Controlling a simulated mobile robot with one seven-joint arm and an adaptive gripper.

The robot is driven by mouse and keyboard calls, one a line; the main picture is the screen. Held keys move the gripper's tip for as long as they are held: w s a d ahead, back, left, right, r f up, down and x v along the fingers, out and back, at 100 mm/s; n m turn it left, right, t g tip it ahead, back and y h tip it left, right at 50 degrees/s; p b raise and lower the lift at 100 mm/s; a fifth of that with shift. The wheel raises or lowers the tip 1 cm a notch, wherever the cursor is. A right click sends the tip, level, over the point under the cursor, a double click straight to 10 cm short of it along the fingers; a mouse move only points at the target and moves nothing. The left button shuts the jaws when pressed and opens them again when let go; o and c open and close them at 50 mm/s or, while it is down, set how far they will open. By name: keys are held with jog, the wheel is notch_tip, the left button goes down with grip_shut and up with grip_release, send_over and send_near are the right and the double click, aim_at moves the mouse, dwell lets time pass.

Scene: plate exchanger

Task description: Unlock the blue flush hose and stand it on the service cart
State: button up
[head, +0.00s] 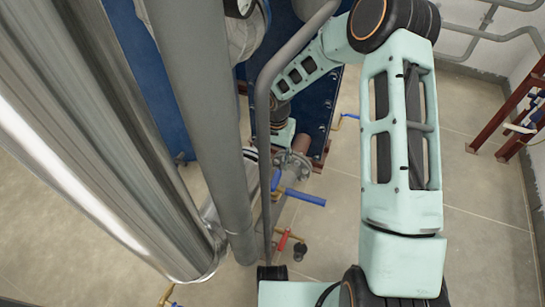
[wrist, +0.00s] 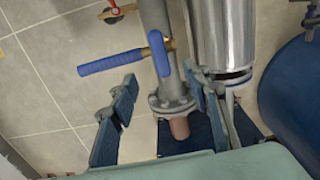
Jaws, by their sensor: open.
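No blue flush hose can be made out with certainty. A blue-sleeved lever (wrist: 110,62) with a blue upright piece (wrist: 158,54) beside it sits at a brass fitting on a grey pipe in the wrist view. The blue lever also shows in the head view (head: 305,198), low beside the pipes. My gripper (wrist: 168,103) is open in the wrist view, its fingers apart on either side of the pipe's flange (wrist: 171,101) in the picture, with the blue lever beyond them. In the head view my gripper is mostly hidden behind pipes. No service cart can be made out.
Large grey and shiny pipes (head: 207,100) fill the left of the head view, and a thin bent pipe (head: 262,150) stands near my arm. A red-handled valve (head: 283,240) is low down. A dark red frame (head: 515,120) stands right. Tiled floor (head: 480,180) is clear there.

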aim_at(275, 178)
notch_tip(275, 178, down, 11)
jog(key=b, duration=0.7)
jog(key=shift+b, duration=0.3)
grip_shut()
dwell(0.4)
